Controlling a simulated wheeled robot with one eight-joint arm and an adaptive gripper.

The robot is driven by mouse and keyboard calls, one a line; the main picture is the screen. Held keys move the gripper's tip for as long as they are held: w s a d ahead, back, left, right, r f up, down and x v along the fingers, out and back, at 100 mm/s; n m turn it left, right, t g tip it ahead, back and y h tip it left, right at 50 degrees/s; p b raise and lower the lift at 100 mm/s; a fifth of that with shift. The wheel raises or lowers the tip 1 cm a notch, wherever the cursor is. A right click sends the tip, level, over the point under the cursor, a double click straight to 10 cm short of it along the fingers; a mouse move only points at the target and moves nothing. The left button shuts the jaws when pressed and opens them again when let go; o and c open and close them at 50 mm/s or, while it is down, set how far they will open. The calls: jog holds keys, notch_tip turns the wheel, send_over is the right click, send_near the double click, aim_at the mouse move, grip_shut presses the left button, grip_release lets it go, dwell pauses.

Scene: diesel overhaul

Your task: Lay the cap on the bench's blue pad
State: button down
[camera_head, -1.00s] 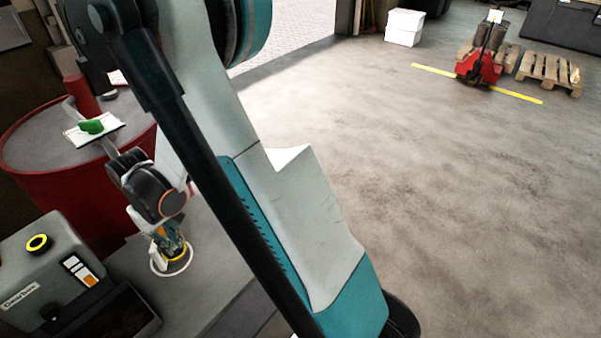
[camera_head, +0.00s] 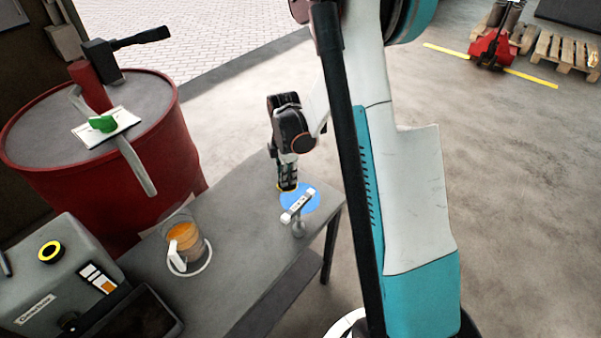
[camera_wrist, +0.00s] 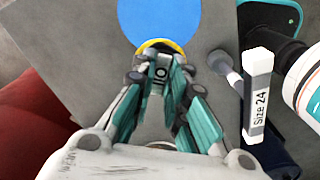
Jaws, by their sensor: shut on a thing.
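My gripper (camera_head: 287,178) is shut on the yellow cap (camera_head: 287,187), which hangs below the fingertips. In the wrist view the yellow rim of the cap (camera_wrist: 160,43) shows just beyond my gripper (camera_wrist: 159,68); its middle is hidden by the fingers. The round blue pad (camera_head: 309,194) lies near the far end of the grey bench. In the wrist view the cap overlaps the near edge of the blue pad (camera_wrist: 158,16). I cannot tell whether the cap touches the bench or hovers just above it.
A "Size 24" tool (camera_wrist: 257,112) stands close beside the pad; it also shows in the head view (camera_head: 298,207). A clear jug with orange liquid (camera_head: 184,238) stands on a white ring on the bench. A red drum (camera_head: 165,165) is behind the bench.

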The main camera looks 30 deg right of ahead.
jog(key=shift+w+d+f+n+b, duration=0.1)
jog(key=shift+d+f+n+b, duration=0.65)
jog(key=shift+f+n, duration=0.5)
jog(key=shift+d+f+n+b, duration=0.5)
jog(key=shift+d+f+n, duration=0.35)
jog(key=shift+f, duration=0.75)
jog(key=shift+w+d+f+n+b, duration=0.1)
jog(key=shift+d+f+n+b, duration=0.8)
jog(key=shift+f, duration=0.5)
jog(key=shift+a, duration=0.1)
jog(key=c, duration=1.5)
grip_release()
jog(key=shift+r, duration=0.1)
notch_tip(320, 180, up, 12)
jog(key=shift+f, duration=0.1)
